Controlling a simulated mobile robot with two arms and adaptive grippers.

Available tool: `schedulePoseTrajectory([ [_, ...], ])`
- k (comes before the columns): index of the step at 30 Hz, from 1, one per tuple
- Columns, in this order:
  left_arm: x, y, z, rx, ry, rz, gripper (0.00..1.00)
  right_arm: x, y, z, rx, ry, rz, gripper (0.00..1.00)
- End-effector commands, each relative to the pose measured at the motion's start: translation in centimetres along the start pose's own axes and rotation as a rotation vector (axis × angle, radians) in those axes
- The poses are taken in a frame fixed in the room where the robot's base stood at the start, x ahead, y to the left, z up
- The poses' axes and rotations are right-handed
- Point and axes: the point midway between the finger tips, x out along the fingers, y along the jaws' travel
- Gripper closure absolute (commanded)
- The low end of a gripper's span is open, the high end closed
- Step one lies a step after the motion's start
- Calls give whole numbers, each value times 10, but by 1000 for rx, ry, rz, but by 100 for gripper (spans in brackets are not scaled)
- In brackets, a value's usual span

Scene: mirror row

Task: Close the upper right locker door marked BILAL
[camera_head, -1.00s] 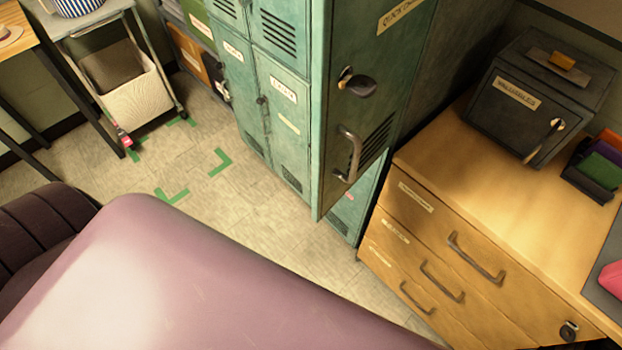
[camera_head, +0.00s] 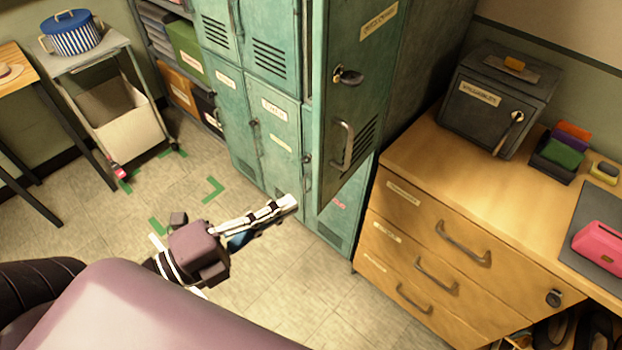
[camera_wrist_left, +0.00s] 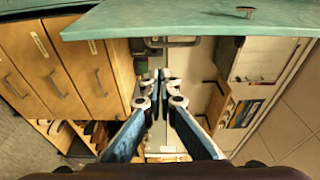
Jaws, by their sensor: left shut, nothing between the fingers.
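The upper right locker door (camera_head: 362,95) stands open, swung out from the green locker block. Its face shows a label too blurred to read, a dark latch (camera_head: 347,76), a grey handle (camera_head: 342,146) and vent slots. My left gripper (camera_head: 291,202) is low in front of the lockers, left of and below the door's bottom corner, apart from it in the picture. In the left wrist view its fingers (camera_wrist_left: 159,76) are together with nothing between them. A teal panel (camera_wrist_left: 190,20), probably this door, crosses the top of that view. My right gripper is not in view.
A wooden drawer cabinet (camera_head: 400,262) stands right of the lockers, with a dark safe box (camera_head: 497,100) and a pink case (camera_head: 602,245) on top. Other locker doors (camera_head: 272,140) look shut. A trolley (camera_head: 112,110) stands at left. Floor before the lockers is clear.

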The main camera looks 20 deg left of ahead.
Motion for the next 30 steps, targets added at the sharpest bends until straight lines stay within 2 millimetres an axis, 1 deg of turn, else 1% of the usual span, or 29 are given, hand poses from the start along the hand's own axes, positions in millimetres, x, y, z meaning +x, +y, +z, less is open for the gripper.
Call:
schedulePoseTrajectory([
  [1, 0, -6, -6, 16, 14, -4, 100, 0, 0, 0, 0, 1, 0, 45],
  [3, 2, -10, -9, 29, 25, -8, 100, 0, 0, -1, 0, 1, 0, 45],
  [8, 12, -11, -10, 31, 31, -10, 100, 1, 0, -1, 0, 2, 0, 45],
  [12, 26, -11, -11, 33, 31, -11, 100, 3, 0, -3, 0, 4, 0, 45],
  [14, 35, -14, -11, 31, 30, -13, 100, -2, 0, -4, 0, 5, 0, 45],
  [18, 51, -14, -11, 33, 29, -11, 100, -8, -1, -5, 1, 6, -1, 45],
  [21, 63, -17, -10, 26, 24, -13, 100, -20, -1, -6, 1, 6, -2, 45],
  [30, 95, -16, -10, 27, 22, -11, 100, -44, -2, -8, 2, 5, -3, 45],
])
